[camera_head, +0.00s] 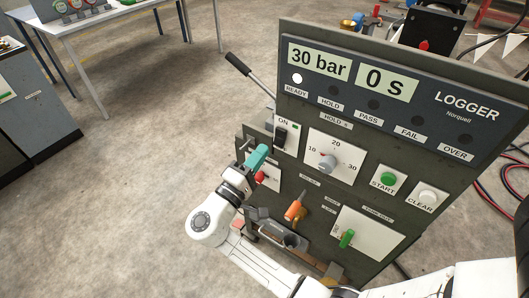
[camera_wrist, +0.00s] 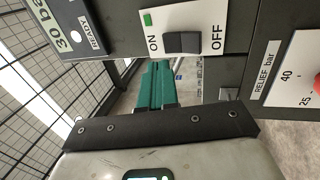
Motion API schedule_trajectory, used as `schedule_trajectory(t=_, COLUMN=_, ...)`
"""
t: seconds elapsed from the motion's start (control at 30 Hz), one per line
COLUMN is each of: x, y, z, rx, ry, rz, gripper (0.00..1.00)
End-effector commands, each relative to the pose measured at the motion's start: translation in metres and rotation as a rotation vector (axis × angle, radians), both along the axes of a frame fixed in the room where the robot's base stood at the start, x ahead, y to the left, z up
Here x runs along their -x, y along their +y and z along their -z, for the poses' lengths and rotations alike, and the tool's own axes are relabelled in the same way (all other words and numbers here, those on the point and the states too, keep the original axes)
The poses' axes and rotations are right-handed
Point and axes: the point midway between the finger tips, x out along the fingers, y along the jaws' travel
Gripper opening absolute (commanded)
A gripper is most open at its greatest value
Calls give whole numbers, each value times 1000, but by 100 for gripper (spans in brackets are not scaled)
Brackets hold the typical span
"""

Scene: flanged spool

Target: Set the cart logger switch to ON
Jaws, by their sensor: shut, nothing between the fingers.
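The logger switch, a black rocker (camera_head: 280,136), sits on a white plate at the upper left of the panel's controls, with ON printed above it. The rocker also shows in the wrist view (camera_wrist: 182,42), between the words ON and OFF, with a green mark by ON. I cannot tell which side of the rocker is pressed in. My gripper (camera_head: 262,150) has teal fingers, shut and empty, just below and left of the switch. In the wrist view, the fingertips (camera_wrist: 156,66) are close to the plate's lower edge; contact cannot be told.
The logger panel (camera_head: 436,122) reads 30 bar and 0 s, with the READY lamp (camera_head: 297,78) lit. A dial (camera_head: 327,162), a red knob (camera_head: 260,177), an orange handle (camera_head: 294,211) and a green START button (camera_head: 388,179) are nearby. Open floor lies to the left.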

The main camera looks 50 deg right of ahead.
Motion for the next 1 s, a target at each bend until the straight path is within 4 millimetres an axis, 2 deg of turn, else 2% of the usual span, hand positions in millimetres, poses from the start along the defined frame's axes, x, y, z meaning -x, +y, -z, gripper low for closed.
schedule_trajectory(t=0.3, x=1, y=52, z=0, rx=1, ry=-2, rz=-6, gripper=0)
schedule_trajectory(t=0.43, x=1, y=68, z=-1, rx=1, ry=0, rz=-3, gripper=0)
schedule_trajectory(t=0.6, x=2, y=76, z=-3, rx=1, ry=0, rz=-2, gripper=0)
schedule_trajectory(t=1.0, x=2, y=77, z=-3, rx=1, ry=0, rz=-1, gripper=0)
